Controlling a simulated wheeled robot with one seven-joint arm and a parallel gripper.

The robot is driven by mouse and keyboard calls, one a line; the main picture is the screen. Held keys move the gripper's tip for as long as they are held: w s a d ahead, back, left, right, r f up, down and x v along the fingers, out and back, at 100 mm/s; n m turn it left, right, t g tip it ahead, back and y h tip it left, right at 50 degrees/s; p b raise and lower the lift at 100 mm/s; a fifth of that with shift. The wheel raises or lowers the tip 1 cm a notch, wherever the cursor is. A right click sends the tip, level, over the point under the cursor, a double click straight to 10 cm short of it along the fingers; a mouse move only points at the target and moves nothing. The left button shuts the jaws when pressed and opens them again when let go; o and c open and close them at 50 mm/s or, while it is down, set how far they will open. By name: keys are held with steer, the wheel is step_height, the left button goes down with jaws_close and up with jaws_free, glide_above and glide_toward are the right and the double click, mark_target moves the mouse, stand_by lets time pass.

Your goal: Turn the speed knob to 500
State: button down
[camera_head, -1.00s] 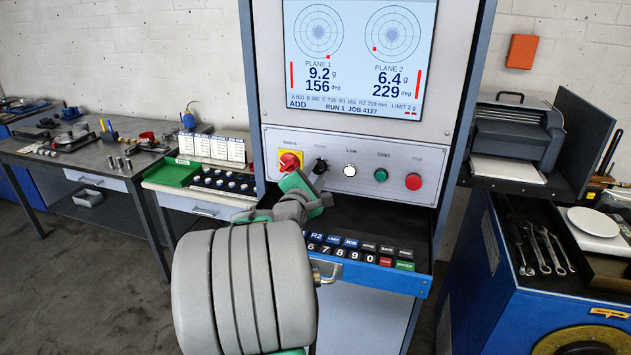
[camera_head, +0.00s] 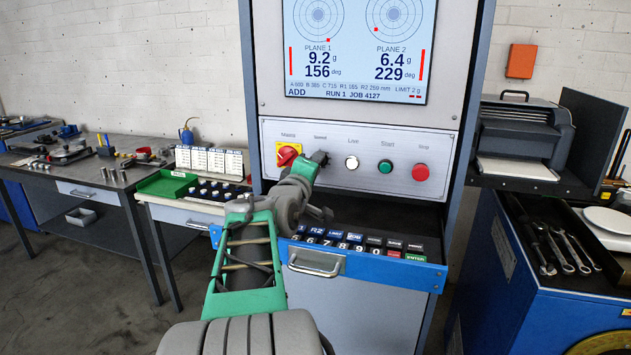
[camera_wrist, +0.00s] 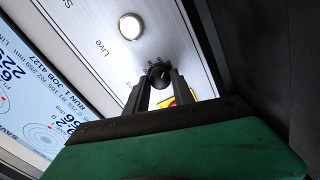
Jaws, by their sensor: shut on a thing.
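The black speed knob (camera_wrist: 158,72) sits on the silver control panel (camera_head: 440,160), between the red-and-yellow mains switch (camera_head: 288,153) and the white Live lamp (camera_head: 352,162). My gripper (camera_wrist: 157,80) is at the knob, its two dark fingers on either side and shut on it. In the head view my green and grey gripper (camera_head: 318,160) reaches the knob from below left and hides most of it. The knob's pointer and scale marks cannot be read in either view.
A green Start button (camera_head: 385,167) and a red stop button (camera_head: 420,172) are to the right. The screen (camera_head: 355,50) is above. An open keypad drawer (camera_head: 365,262) juts out below the panel, under my arm. A bench with a green tray (camera_head: 167,184) stands left.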

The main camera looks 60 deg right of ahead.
steer(key=m+b, duration=0.3)
steer(key=b, duration=0.1)
steer(key=shift+f+m, duration=0.15)
steer(key=shift+m, duration=0.25)
steer(key=c, duration=1.1)
jaws_free()
steer(key=a, duration=0.5)
steer(key=s+a+b, duration=0.1)
steer(key=a, duration=0.1)
steer(key=shift+s+a, duration=0.1)
steer(key=shift+a, duration=0.25)
